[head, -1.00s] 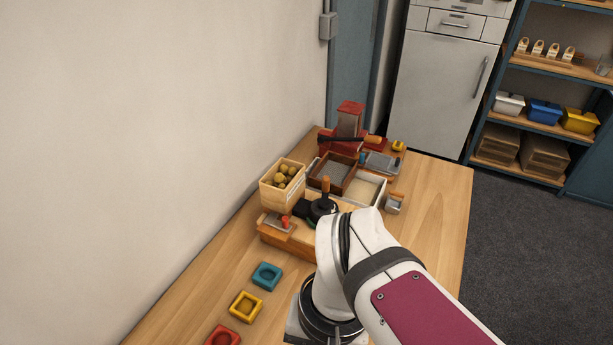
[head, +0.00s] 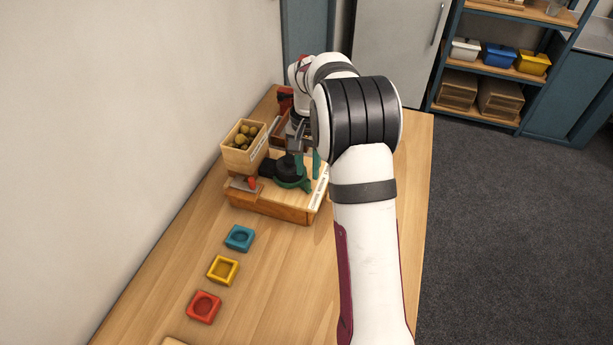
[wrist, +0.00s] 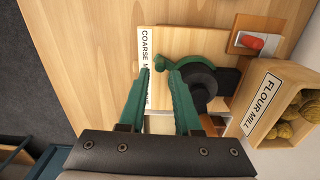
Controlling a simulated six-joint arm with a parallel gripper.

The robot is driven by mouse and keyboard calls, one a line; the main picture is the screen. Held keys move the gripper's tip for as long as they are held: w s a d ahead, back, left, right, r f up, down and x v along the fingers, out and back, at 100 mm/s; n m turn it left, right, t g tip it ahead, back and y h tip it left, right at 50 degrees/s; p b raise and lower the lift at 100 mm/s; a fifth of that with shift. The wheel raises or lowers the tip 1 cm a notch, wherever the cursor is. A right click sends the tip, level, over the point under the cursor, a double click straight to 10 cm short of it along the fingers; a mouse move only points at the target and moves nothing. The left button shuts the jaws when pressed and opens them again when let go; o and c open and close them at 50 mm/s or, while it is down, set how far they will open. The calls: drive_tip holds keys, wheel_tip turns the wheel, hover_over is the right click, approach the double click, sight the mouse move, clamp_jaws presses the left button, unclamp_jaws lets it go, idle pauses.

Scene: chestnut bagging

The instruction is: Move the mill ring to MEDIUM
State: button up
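The mill's green ring (head: 293,184) runs around the black mill body (head: 287,166) on the wooden mill base (head: 268,204). In the wrist view the ring (wrist: 203,62) ends in a rounded green knob (wrist: 162,62). The knob is beside a white scale strip (wrist: 146,42) reading COARSE and a following M; my fingers hide part of the strip. I cannot tell the exact setting. My gripper (wrist: 161,72) is open, its green fingertips apart on either side of the knob's near edge. Contact is unclear. In the head view my gripper (head: 309,166) is partly behind my arm.
A wooden box of chestnuts labelled FLOUR MILL (wrist: 263,100) stands close beside the mill. A small red knob (wrist: 254,42) sits on a metal plate at the base's corner. Teal (head: 239,238), yellow (head: 223,270) and red (head: 204,307) square trays line the bench's near left.

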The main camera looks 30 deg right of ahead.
sight(308, 180)
wheel_tip(308, 180, down, 4)
drive_tip(key=shift+f, duration=0.15)
clamp_jaws()
idle(1.5)
